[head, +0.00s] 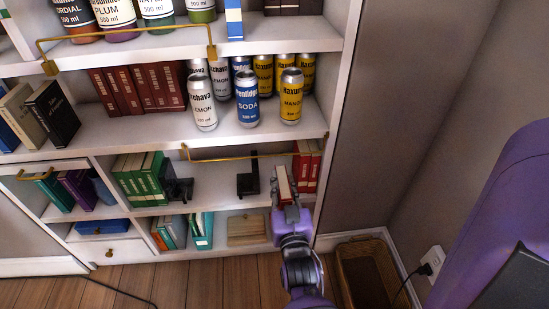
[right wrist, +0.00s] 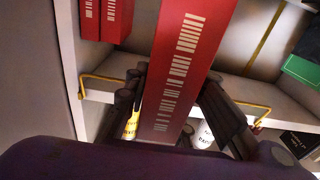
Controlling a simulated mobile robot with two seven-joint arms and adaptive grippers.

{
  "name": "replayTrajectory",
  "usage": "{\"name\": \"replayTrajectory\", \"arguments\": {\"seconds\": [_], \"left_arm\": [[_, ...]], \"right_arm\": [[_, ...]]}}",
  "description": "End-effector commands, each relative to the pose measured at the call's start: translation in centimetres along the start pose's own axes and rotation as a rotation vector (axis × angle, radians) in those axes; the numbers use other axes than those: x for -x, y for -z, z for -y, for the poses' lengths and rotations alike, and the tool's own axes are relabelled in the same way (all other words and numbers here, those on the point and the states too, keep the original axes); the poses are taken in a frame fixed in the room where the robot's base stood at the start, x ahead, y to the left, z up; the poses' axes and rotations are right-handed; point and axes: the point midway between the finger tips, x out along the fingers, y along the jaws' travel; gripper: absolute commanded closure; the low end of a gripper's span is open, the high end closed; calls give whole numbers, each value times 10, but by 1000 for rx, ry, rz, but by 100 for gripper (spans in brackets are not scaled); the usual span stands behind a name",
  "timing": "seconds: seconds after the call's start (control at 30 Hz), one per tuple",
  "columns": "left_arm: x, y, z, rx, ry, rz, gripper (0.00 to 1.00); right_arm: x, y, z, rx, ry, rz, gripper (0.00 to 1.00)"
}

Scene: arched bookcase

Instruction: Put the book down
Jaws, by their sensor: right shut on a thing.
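The red book (right wrist: 178,75) with white spine lettering is between the fingers of my right gripper (right wrist: 165,105) in the right wrist view. In the head view, my right gripper (head: 289,205) reaches into the lower right shelf compartment and is shut on this book (head: 284,183), which stands roughly upright with its pale page edges showing. Two red books (head: 307,165) stand just right of it against the side wall; they also show in the right wrist view (right wrist: 105,18). Whether the held book touches the shelf board (head: 218,186) is hidden. My left gripper is out of view.
A black bookend (head: 248,182) stands left of the held book, with free shelf between. Green books (head: 140,178) lean on another bookend further left. Several cans (head: 247,102) stand one shelf up. A basket (head: 365,270) is on the floor.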

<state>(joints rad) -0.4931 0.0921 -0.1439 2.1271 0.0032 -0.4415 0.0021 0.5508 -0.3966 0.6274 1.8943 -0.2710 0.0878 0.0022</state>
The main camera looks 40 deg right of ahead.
Motion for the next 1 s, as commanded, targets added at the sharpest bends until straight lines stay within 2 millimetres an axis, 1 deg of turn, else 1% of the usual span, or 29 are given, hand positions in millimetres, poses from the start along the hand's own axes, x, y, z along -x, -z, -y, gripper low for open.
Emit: {"name": "replayTrajectory", "arguments": {"seconds": [0.03, 0.13, 0.2, 0.3, 0.43, 0.5, 0.57, 0.77, 0.87, 1.0], "left_arm": [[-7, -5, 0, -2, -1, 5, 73], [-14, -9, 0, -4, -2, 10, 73], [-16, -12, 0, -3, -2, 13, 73], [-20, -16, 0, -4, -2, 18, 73], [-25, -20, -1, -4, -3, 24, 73], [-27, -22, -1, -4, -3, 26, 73], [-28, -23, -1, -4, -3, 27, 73], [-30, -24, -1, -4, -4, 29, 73], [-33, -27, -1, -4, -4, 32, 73], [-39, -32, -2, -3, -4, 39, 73]], "right_arm": [[-5, -3, 0, 3, -3, -4, 100], [-17, -3, -3, 3, -12, -3, 100], [-39, 0, -2, 1, -8, -6, 100], [-66, 0, -3, 1, -9, -6, 100], [-94, -1, -3, 1, -9, -3, 100], [-105, -1, -4, 1, -10, -2, 100], [-112, -1, -4, 1, -10, -2, 100], [-123, 0, -4, 1, -10, -2, 100], [-136, 0, -4, 2, -10, -3, 100], [-162, -1, -4, 2, -9, -3, 100]]}}
